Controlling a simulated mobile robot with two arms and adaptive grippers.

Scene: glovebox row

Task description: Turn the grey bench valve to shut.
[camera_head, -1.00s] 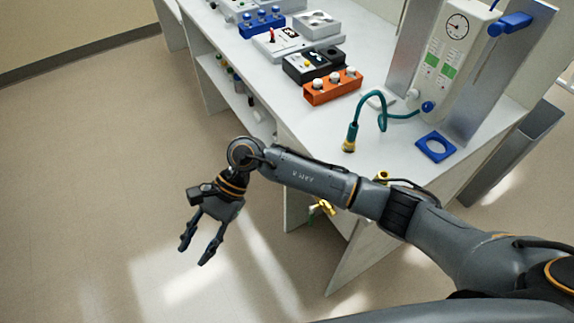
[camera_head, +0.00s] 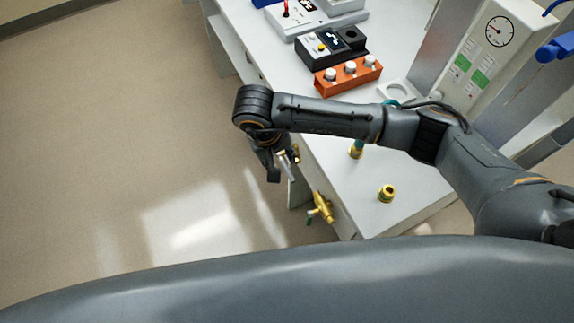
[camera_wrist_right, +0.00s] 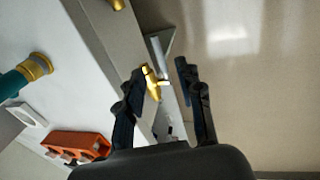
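The grey bench valve is a small brass tap with a grey lever on the bench's front side. In the head view only part of the valve (camera_head: 296,154) shows beside my right gripper (camera_head: 279,173). In the right wrist view its brass body (camera_wrist_right: 152,84) and grey lever (camera_wrist_right: 160,57) appear between the fingers of my right gripper (camera_wrist_right: 160,70). The fingers are apart and not closed on the lever. Whether a finger touches the valve I cannot tell. My left gripper is out of view.
A second brass valve (camera_head: 321,207) with a green lever sits nearer on the bench front. On the white bench (camera_head: 345,190) are a brass fitting (camera_head: 387,193), a hose end (camera_head: 356,150) and an orange rack (camera_head: 347,76). Open floor lies left.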

